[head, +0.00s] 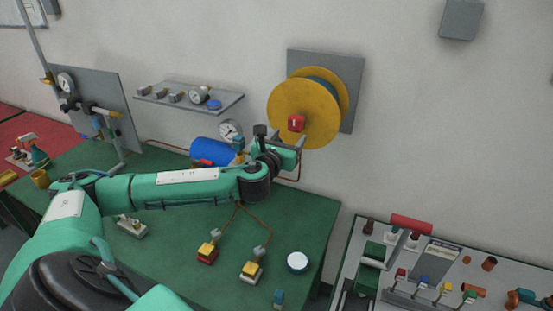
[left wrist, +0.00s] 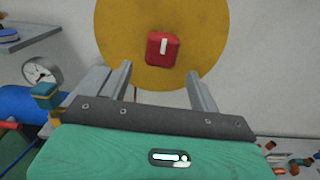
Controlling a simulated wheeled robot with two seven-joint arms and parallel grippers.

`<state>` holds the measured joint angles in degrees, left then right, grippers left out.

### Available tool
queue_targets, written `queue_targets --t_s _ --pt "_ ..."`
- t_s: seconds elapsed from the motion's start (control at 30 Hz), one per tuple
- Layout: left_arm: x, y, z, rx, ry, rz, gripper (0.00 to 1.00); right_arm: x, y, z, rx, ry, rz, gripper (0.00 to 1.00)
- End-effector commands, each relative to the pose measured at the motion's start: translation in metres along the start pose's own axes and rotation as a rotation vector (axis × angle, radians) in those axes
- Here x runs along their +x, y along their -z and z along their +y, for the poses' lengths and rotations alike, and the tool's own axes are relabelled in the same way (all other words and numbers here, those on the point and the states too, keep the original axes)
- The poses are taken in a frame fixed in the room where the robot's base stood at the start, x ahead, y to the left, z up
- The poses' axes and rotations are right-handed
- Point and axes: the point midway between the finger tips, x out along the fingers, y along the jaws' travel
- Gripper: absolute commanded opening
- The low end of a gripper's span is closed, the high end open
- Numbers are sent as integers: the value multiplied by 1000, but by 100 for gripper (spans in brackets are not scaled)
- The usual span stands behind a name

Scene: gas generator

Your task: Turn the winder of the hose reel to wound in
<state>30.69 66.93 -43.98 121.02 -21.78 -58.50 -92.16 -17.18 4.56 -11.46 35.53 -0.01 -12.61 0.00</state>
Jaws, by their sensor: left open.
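The hose reel (head: 290,98) is a yellow disc with a dark hose behind it, fixed to a grey plate on the wall. Its winder is a red block (head: 296,123) with a white mark, low on the disc's face. In the left wrist view the yellow disc (left wrist: 120,45) fills the top and the red winder (left wrist: 163,48) stands beyond the fingers, a little above the gap between them. My left gripper (left wrist: 157,77) is open and empty, facing the winder from below. In the head view the left gripper (head: 293,142) is just below the winder. My right gripper is not in view.
Below the reel is a green table (head: 320,205) with a blue cylinder (head: 213,151), a gauge (head: 230,130) and yellow-topped switches. A grey shelf (head: 190,97) with small parts is left of the reel. A second bench (head: 343,255) with parts stands at right.

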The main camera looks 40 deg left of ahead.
Motion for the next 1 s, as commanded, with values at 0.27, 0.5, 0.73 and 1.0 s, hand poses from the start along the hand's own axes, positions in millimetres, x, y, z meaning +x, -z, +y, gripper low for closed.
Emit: queue_targets --t_s 0.27,0.5,0.73,1.0 --pt "-52 4 0 2 2 0 62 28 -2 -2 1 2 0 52" --pt "-75 2 0 0 0 1 62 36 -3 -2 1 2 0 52" --pt "-79 0 0 0 0 1 62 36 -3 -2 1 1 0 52" --pt "-78 0 0 0 0 1 62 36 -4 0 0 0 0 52"
